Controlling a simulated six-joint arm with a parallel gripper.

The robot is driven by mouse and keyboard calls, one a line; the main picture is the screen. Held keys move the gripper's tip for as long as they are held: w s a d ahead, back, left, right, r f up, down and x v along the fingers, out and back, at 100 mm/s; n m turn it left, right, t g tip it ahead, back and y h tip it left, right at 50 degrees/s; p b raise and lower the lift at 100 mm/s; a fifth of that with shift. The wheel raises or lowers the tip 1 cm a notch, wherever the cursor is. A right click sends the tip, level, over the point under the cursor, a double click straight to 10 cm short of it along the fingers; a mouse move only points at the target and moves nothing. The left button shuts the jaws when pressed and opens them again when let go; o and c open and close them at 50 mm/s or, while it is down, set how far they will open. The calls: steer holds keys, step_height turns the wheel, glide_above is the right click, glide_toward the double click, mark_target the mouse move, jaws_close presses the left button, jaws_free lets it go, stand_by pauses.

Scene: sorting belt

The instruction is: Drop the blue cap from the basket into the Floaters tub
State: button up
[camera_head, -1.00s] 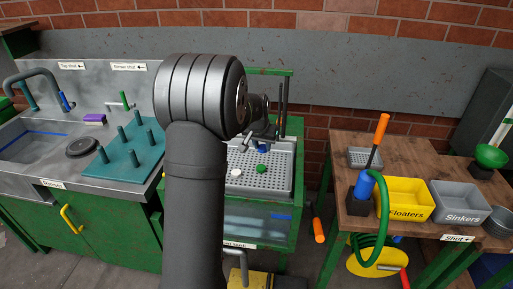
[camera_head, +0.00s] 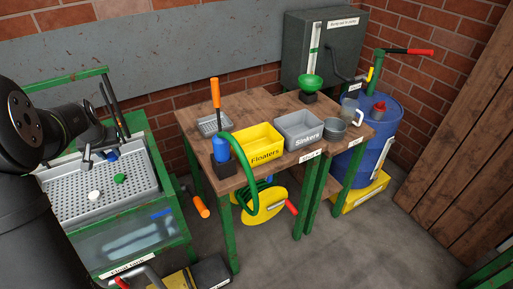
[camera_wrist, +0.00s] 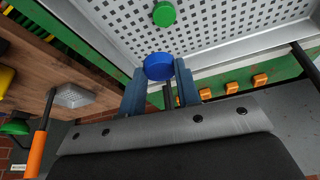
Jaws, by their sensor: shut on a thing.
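The blue cap (camera_wrist: 158,67) is held between the fingertips of my gripper (camera_wrist: 160,84) in the wrist view. The basket is a grey perforated tray in the green float tank. A green cap (camera_head: 119,178) and a white cap (camera_head: 94,195) lie in it. The yellow Floaters tub (camera_head: 237,148) stands on the wooden table to the right, and its visible inside looks empty.
The grey Sinkers tub (camera_head: 298,128) stands right of the Floaters tub.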

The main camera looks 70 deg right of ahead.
steer(key=s+d+m+g, duration=0.1)
steer(key=s+d+m, duration=0.1)
steer(key=s+d, duration=0.65)
steer(key=m+g, duration=0.2)
steer(key=m, duration=0.5)
glide_toward(257, 127)
steer(key=s+a, duration=0.2)
steer(key=a, duration=0.1)
steer(key=shift+g+h, duration=0.3)
steer(key=shift+h, duration=0.1)
steer(key=shift+w+d+f, duration=0.1)
steer(key=shift+f, duration=2.3)
steer(key=o, duration=1)
